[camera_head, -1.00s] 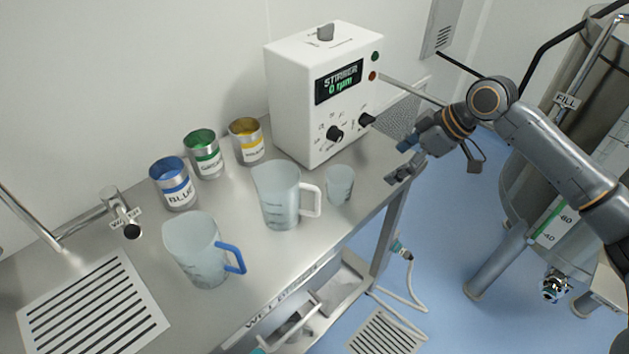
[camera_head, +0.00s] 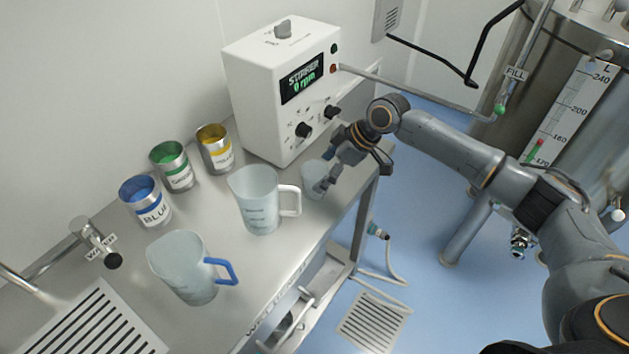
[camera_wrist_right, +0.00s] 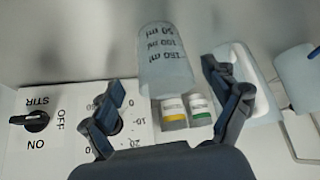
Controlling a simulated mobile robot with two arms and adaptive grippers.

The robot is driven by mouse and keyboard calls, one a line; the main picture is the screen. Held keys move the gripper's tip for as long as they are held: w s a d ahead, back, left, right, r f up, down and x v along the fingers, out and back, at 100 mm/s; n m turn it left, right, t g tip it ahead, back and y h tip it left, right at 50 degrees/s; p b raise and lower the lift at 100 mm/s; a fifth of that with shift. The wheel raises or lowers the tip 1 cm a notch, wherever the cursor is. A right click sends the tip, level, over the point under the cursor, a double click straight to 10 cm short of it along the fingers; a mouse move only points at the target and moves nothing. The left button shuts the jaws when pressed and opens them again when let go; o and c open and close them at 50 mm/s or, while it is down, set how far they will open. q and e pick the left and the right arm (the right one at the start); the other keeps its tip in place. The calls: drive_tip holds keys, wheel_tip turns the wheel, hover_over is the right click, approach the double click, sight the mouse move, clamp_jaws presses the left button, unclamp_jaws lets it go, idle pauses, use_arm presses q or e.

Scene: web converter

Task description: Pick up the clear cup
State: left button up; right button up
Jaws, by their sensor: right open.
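The clear cup (camera_head: 309,176) is a small frosted beaker standing upright on the steel bench near its right edge, partly hidden by my right gripper (camera_head: 325,170). My right gripper is open beside the cup in the head view. In the right wrist view the clear cup (camera_wrist_right: 166,62), with 50, 100 and 150 ml marks, lies ahead between the two spread fingers of the gripper (camera_wrist_right: 164,82). The fingers do not visibly close on it; exact contact cannot be told. My left gripper is not in view.
A pitcher with a white handle (camera_head: 257,200) stands just left of the cup. A blue-handled pitcher (camera_head: 183,267) is nearer. The white stirrer box (camera_head: 265,105) stands behind. Blue (camera_head: 146,202), green (camera_head: 172,167) and yellow (camera_head: 214,150) labelled tins line the wall.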

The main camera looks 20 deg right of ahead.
sight(315, 179)
drive_tip(key=p+x, duration=0.1)
drive_tip(key=x, duration=0.3)
drive_tip(key=shift+s+a, duration=0.15)
drive_tip(key=c, duration=1.2)
